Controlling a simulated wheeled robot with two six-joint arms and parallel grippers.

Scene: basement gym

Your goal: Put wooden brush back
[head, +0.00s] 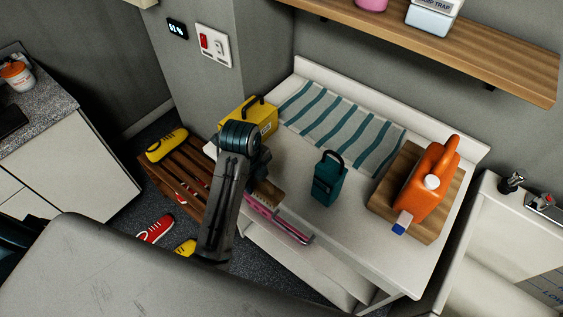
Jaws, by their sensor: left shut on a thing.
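The wooden brush (268,192) shows as a brown piece with pale bristles near the front edge of the white table (338,240). My left gripper (257,187) is shut on the brush. My left arm hides much of the gripper and part of the brush. I cannot tell whether the brush touches the table. My right gripper is not in view.
A pink item (282,222) lies along the table's front edge. A yellow box (262,113), a teal lantern-like item (327,178), a striped towel (340,128) and an orange jug (425,185) on a wooden board (390,192) occupy the table. Shoes (155,229) lie left.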

